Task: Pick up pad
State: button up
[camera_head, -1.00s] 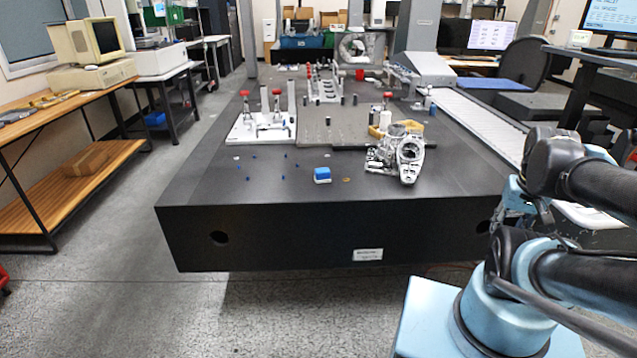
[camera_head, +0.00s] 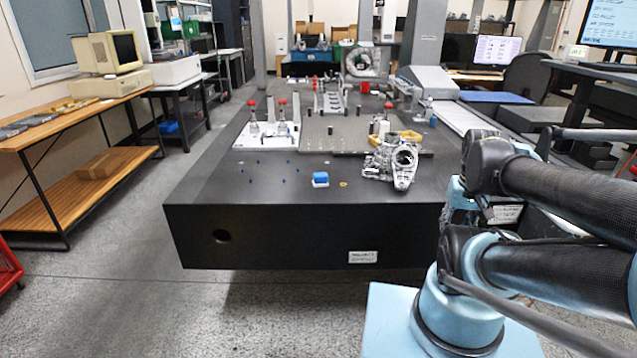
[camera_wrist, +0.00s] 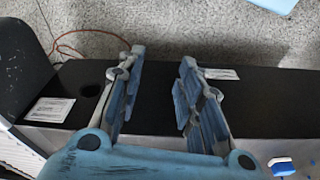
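The pad (camera_head: 320,180) looks like a small block with a blue top and a white lower part. It lies on the bare front part of the black granite table (camera_head: 300,235). It also shows at the lower right corner of the wrist view (camera_wrist: 283,166), partly cut off. My gripper (camera_wrist: 160,60) is open and empty in the wrist view, with its two fingers apart above the table's front edge. The pad is off to the right of the fingers there. In the head view my arm is at the right and the fingers cannot be made out.
A silver cast metal part (camera_head: 392,163) stands right of the pad. A white fixture plate (camera_head: 267,138) with red-topped clamps is behind it to the left. Small blue dots or pins are scattered left of the pad. A wooden bench (camera_head: 85,113) stands at the far left.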

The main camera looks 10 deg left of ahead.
jog(key=o, duration=0.4)
jog(key=shift+s+r, duration=0.2)
jog(key=shift+s, duration=0.05)
jog(key=shift+o, duration=0.5)
jog(key=shift+s+a+r, duration=0.1)
jog(key=shift+a+r, duration=0.1)
jog(key=shift+r, duration=0.15)
jog(key=w+a+r+n+y, duration=0.1)
jog(key=w+a+r+n, duration=0.5)
jog(key=w+r, duration=0.1)
notch_tip(320, 180, up, 6)
jog(key=n+g+y, duration=0.3)
jog(key=n+g, duration=0.1)
jog(key=n, duration=1.3)
send_over(321, 174)
jog(key=w+d, duration=0.3)
jog(key=d, duration=0.3)
jog(key=x, duration=1.1)
jog(key=shift+s+a+f, duration=0.2)
jog(key=shift+s+a, duration=0.05)
jog(key=shift+s, duration=0.05)
jog(key=shift+x, duration=2.55)
